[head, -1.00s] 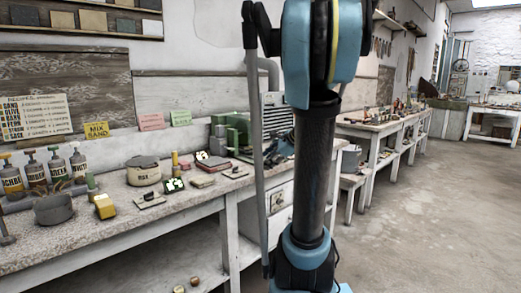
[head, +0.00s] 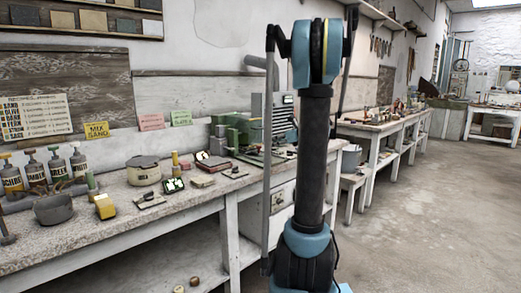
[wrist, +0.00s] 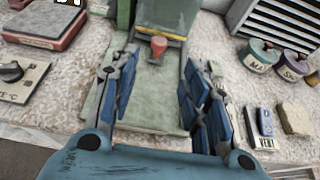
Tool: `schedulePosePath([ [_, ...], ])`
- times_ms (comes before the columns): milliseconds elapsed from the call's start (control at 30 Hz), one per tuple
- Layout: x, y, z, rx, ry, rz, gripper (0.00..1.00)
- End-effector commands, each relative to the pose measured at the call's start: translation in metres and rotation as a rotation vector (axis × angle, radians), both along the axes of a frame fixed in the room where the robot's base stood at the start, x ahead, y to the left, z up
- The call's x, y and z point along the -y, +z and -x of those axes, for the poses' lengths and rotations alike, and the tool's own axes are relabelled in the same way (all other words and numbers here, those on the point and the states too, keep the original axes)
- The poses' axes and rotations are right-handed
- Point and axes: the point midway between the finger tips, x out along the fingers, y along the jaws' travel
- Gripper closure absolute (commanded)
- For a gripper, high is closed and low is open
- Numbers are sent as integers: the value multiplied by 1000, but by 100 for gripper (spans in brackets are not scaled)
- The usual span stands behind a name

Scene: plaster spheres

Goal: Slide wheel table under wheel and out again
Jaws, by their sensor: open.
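The wheel table looks to be the flat green plate (wrist: 150,95) on the green machine (head: 230,132) at the back of the bench. A red-orange knob (wrist: 158,46) stands at its far end in the wrist view. My gripper (wrist: 165,60) is open and empty, above the plate, with its blue-padded fingers to either side of it. The knob lies ahead between the fingertips, and contact is not visible. A grey-green block (wrist: 168,14) stands behind the knob. I cannot make out the wheel. In the head view my arm hides the gripper.
A slatted grey cabinet (wrist: 275,22) and lidded pots (wrist: 257,57) stand to the right. A red-framed scale (wrist: 45,22) and a knob panel (wrist: 20,78) lie left. A small blue switch box (wrist: 264,121) and a tan block (wrist: 295,118) sit close to the right finger.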

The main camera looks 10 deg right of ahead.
Motion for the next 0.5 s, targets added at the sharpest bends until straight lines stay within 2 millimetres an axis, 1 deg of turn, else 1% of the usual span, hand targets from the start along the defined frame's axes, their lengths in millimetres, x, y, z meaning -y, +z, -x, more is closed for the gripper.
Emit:
schedulePosePath([
  [33, -6, -4, -8, 0, 4, 1, 57],
  [500, -51, -35, -68, 1, 3, 1, 57],
])
